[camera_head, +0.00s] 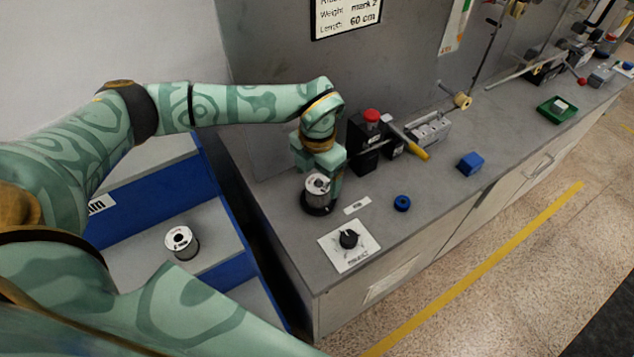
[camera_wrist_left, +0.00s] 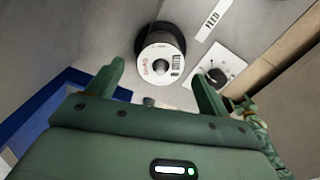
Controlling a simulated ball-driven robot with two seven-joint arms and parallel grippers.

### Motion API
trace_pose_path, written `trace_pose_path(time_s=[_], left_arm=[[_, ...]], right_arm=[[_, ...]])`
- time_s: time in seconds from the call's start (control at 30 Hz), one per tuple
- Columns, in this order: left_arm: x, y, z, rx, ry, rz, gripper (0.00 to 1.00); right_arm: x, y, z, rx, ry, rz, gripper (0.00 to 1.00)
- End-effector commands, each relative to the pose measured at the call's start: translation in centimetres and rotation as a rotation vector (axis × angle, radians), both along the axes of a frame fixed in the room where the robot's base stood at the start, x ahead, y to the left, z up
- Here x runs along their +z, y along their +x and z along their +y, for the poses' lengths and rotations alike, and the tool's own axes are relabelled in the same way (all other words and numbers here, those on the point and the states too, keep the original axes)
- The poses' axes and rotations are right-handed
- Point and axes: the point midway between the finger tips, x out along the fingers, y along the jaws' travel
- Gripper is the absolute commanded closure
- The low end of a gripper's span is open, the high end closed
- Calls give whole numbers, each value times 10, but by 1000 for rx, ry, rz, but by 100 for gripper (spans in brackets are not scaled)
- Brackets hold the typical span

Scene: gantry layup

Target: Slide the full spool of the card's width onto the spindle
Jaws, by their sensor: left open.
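A spool (camera_head: 318,184) with a white label and grey winding stands upright over a black round base (camera_head: 318,208) on the bench. In the left wrist view the spool (camera_wrist_left: 160,66) lies just beyond and between the fingertips, with the black base (camera_wrist_left: 150,38) behind it. I cannot tell whether a spindle runs through it. My left gripper (camera_head: 324,180) is open around or just above the spool; it also shows in the left wrist view (camera_wrist_left: 158,75). A wall card (camera_head: 346,16) shows weight and length; its top is cut off.
Another spool (camera_head: 181,242) stands on a grey step of the blue-sided rack (camera_head: 215,222). A red-button box (camera_head: 370,140) stands close behind my gripper.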

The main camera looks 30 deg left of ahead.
Motion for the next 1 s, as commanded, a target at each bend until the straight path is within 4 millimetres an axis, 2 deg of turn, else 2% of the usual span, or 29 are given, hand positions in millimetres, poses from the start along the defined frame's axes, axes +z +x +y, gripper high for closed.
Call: trace_pose_path(time_s=[0.03,0.2,0.4,0.6,1.0], left_arm=[[18,1,0,-1,0,-6,20],[65,1,0,-2,0,-6,20],[106,1,0,0,0,-3,20],[122,0,0,0,1,-1,20],[123,0,0,-1,0,-1,20]], right_arm=[[4,1,0,0,0,-2,24],[10,2,0,0,0,-5,24],[14,3,0,0,0,-6,24],[15,3,0,0,0,-7,24],[15,3,0,0,0,-6,24]])
